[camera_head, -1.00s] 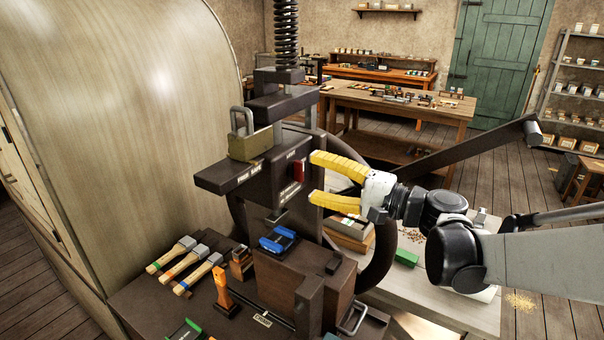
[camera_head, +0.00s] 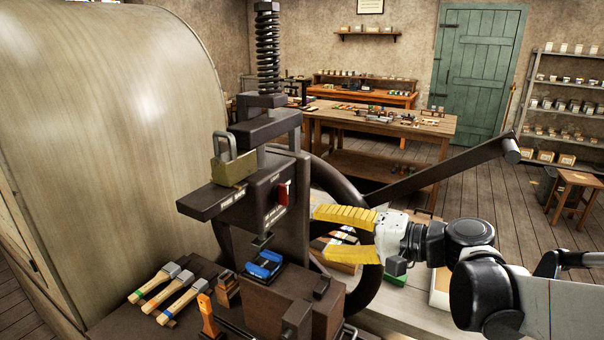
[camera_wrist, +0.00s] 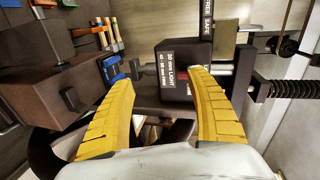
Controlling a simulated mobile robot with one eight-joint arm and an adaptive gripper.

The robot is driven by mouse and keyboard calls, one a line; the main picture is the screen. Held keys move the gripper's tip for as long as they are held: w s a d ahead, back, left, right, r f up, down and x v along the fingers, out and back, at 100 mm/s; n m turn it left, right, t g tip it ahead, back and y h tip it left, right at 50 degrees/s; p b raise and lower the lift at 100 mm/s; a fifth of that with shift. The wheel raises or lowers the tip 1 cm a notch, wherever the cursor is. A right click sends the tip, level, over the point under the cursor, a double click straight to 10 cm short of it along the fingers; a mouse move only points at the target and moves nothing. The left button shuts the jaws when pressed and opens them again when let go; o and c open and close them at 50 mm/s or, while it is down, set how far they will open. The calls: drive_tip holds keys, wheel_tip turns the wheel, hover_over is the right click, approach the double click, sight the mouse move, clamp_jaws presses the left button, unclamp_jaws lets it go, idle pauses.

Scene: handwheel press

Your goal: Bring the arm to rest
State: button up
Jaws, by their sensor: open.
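My gripper (camera_head: 335,232) has two yellow ribbed fingers spread apart with nothing between them. It is in the air at the right side of the dark handwheel press (camera_head: 297,185), its fingers pointing left toward the press. The large handwheel (camera_head: 378,282) is partly hidden behind the gripper. In the wrist view the two fingers (camera_wrist: 163,105) stand apart, with the labelled press head (camera_wrist: 186,62) beyond them. I cannot tell whether a fingertip touches the press.
A brass padlock (camera_head: 233,168) sits on the press, and a blue block (camera_head: 264,264) lies below the ram. Several wooden-handled tools (camera_head: 168,290) lie at the left. A long dark lever (camera_head: 440,170) rises behind my arm. A workbench (camera_head: 385,125) stands farther back.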

drive_tip(key=s+f+n+g+h, duration=0.2)
drive_tip(key=s+f+h, duration=0.3)
drive_tip(key=s+f, duration=0.15)
drive_tip(key=s+d+f+n+h, duration=0.3)
drive_tip(key=s+d+f+h, duration=0.2)
drive_tip(key=s+d, duration=0.5)
drive_tip(key=h, duration=0.2)
drive_tip(key=shift+n+h, duration=0.3)
drive_tip(key=shift+n, duration=0.1)
drive_tip(key=shift+s+f, duration=0.1)
